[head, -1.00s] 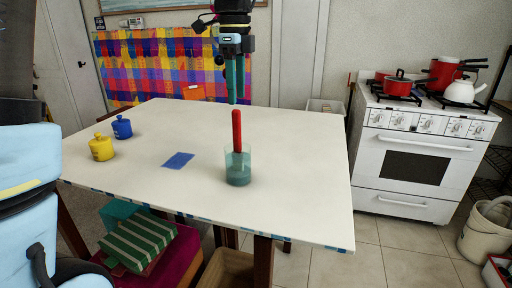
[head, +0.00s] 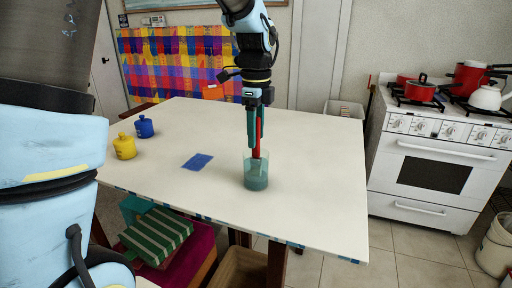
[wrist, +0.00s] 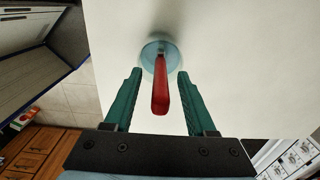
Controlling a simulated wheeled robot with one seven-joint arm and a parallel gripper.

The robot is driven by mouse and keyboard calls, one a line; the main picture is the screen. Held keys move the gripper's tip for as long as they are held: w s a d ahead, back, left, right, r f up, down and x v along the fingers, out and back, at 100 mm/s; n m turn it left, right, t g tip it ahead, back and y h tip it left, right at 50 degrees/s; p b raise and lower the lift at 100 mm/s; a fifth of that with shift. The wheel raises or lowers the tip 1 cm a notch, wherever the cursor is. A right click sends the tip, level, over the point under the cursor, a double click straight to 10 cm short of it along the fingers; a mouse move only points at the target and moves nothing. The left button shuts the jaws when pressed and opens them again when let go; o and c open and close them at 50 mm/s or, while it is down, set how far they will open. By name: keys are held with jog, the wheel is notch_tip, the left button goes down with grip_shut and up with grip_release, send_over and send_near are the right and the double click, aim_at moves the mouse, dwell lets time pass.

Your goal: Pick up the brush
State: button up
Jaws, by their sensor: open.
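The brush (head: 257,138) has a red handle and stands upright in a clear teal cup (head: 256,180) on the white table. Its lower end is inside the cup. My gripper (head: 254,143) is above the cup at the handle, with its teal fingers pointing down. In the wrist view the red handle of the brush (wrist: 161,90) lies between the two open fingers of my gripper (wrist: 155,75), with a gap on each side. The cup (wrist: 150,57) shows beyond the fingertips.
The white table (head: 310,200) has a blue cloth or card (head: 197,161) left of the cup. A yellow pot (head: 124,147) and a blue pot (head: 144,127) stand at the left. A white stove (head: 435,165) stands to the right. The table's right half is clear.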

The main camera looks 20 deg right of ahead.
grip_shut()
dwell(0.6)
